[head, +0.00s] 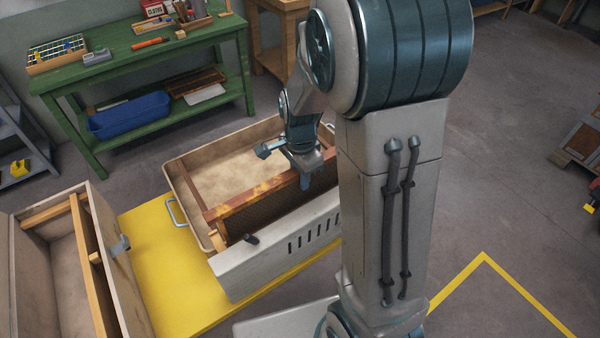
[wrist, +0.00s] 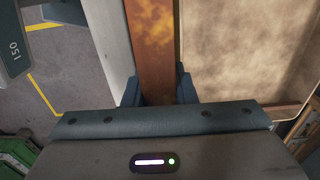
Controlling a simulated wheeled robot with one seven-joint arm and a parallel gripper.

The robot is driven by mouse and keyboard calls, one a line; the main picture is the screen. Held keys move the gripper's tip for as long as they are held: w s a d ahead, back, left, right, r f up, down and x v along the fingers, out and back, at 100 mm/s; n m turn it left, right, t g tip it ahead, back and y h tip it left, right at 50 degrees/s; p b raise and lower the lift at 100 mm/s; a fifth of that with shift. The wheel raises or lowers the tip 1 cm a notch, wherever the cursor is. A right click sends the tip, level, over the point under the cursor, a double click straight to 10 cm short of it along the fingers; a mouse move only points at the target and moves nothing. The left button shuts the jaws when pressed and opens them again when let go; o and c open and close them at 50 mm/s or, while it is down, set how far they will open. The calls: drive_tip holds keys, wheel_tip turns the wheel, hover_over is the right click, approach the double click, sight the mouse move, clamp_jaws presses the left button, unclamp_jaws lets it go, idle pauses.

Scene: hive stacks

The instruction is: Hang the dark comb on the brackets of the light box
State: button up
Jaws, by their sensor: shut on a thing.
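The dark comb (head: 268,208) hangs in a wooden frame with a rust-stained top bar, over the near side of a beige tub. The top bar (wrist: 152,45) runs up the middle of the wrist view. My gripper (head: 305,180) is shut on this top bar near its right part, with a finger on each side. The pale slotted casing (head: 285,250), seemingly the light box, stands just in front of the comb. A black bracket (head: 250,238) sticks up at its left end. The comb's right end and any other bracket are hidden behind my arm. I cannot tell whether the comb touches a bracket.
The beige tub (head: 183,190) stands behind the casing on a yellow surface (head: 160,270). A wooden box (head: 105,235) with wooden frames is at the left. A green workbench (head: 150,55) stands at the back.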

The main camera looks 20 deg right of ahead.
sight(300, 202)
drive_tip(key=shift+f+b, duration=3.9)
drive_tip(key=shift+f, duration=1.2)
drive_tip(key=shift+f, duration=0.25)
drive_tip(key=o, duration=1)
drive_tip(key=shift+o, duration=0.2)
drive_tip(key=shift+s+f, duration=0.1)
drive_tip(key=shift+f, duration=0.05)
